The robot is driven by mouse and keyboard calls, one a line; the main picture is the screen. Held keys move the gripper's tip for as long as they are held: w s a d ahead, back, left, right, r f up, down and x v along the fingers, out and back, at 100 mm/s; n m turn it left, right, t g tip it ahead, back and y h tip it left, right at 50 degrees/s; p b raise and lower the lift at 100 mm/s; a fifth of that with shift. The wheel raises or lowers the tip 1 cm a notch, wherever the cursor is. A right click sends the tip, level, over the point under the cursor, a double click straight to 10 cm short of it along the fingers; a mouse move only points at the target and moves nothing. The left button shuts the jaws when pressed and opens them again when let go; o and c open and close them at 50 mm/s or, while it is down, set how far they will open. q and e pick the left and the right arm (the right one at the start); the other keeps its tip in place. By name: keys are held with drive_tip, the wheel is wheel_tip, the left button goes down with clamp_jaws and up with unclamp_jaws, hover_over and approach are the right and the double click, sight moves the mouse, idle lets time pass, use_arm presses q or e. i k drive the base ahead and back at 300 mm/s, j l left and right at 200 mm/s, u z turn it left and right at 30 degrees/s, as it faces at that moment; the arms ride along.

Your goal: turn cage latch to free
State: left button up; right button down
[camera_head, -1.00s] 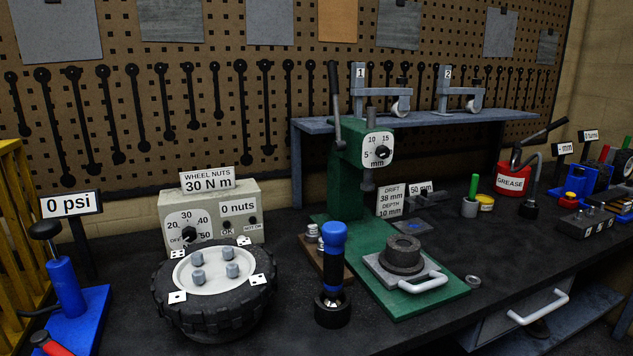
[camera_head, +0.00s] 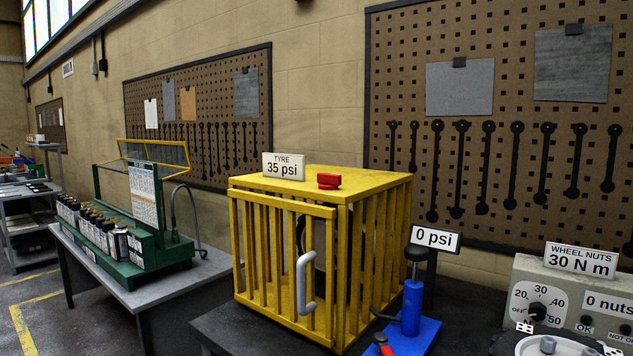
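The yellow barred cage (camera_head: 380,235) stands on the dark bench in the middle of the head view. Its front door (camera_head: 280,262) looks shut and carries a grey vertical handle (camera_head: 304,283). A red latch-like knob (camera_head: 328,181) sits on top of the cage near the door side. A dark round thing, perhaps a tyre (camera_head: 318,243), shows behind the bars, mostly hidden. A sign on top (camera_head: 283,166) reads TYRE 35 psi. Neither of my grippers is in view.
A blue hand pump (camera_head: 411,305) with a 0 psi sign (camera_head: 435,238) stands right of the cage. The wheel nuts box (camera_head: 575,296) is at far right. A green rack (camera_head: 150,240) stands on a separate table at left. Floor shows at far left.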

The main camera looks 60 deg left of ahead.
sight(326, 181)
drive_tip(key=u, duration=1.65)
